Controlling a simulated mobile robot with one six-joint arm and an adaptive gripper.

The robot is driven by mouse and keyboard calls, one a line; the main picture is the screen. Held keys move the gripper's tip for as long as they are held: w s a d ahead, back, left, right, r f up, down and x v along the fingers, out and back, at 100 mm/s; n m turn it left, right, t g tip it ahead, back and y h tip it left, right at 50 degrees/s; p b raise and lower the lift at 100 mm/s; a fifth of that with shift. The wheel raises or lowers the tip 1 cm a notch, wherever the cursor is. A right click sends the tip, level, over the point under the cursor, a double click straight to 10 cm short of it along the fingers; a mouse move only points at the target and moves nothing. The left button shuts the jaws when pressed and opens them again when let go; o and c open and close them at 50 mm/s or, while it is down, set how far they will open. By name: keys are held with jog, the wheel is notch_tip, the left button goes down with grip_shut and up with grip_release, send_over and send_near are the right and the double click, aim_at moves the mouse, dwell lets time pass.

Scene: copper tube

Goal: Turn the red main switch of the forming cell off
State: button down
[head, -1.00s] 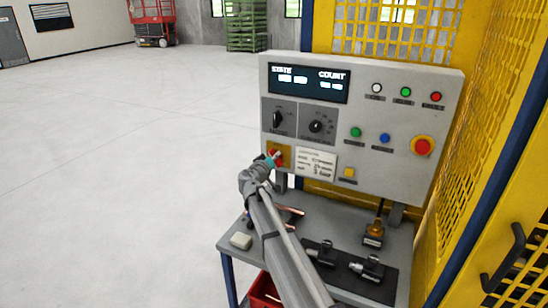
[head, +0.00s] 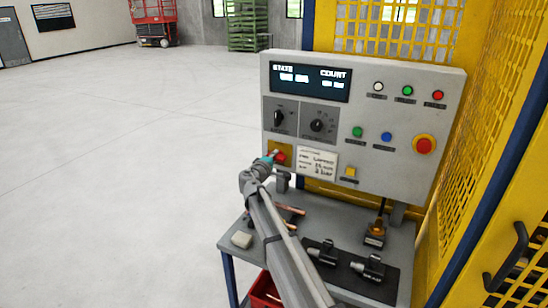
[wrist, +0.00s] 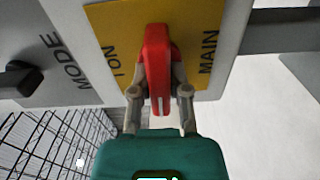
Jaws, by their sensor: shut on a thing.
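The red main switch (wrist: 157,60) sits on a yellow plate (wrist: 205,22) marked MAIN and I ON. In the wrist view my gripper (wrist: 160,88) has one finger on each side of the red handle and is shut on it. The handle runs up and down in that view. In the head view the switch (head: 280,157) is at the lower left of the grey control panel (head: 400,165), with my gripper (head: 273,156) at it from the left. Much of the handle and plate is hidden there by my gripper.
A black mode knob (wrist: 20,78) is beside the plate. Several buttons and a red emergency stop (head: 424,145) are on the panel's right. Below is a bench (head: 240,223) with copper pieces (head: 292,210) and black fixtures. Yellow mesh guarding (head: 490,140) stands right; the left floor is open.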

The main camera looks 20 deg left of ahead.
jog(key=shift+n, duration=0.4)
jog(key=c, duration=0.6)
grip_release()
jog(key=shift+s, duration=0.1)
jog(key=s+a, duration=0.1)
jog(key=s, duration=1)
jog(key=shift+s, duration=0.4)
